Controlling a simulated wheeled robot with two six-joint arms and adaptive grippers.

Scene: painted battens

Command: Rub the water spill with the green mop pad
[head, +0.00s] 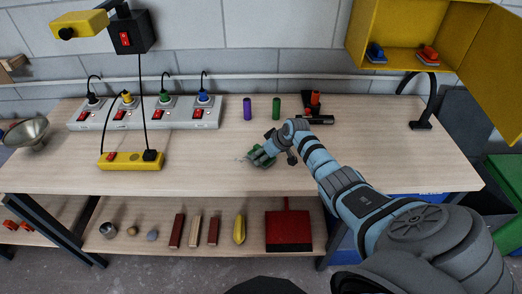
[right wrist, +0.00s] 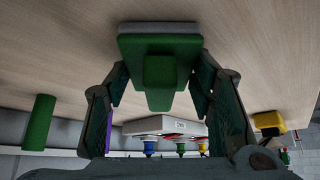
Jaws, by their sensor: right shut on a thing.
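The green mop pad (head: 265,163) is on the wooden bench top, near the middle. In the right wrist view the pad (right wrist: 160,46) shows a flat base and a block-shaped green handle (right wrist: 160,75). My right gripper (head: 262,155) is shut on that handle; its two fingers also show in the right wrist view (right wrist: 160,88). The water spill (head: 243,158) is a faint clear patch with small glints just left of the pad; the gripper and pad may cover part of it. My left gripper is not in view.
A purple cylinder (head: 247,109) and a green cylinder (head: 276,108) stand behind the pad. A white socket strip (head: 145,113) and a yellow socket strip (head: 128,161) are at the left. A yellow cabinet (head: 372,22) hangs above right. The bench front near the pad is clear.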

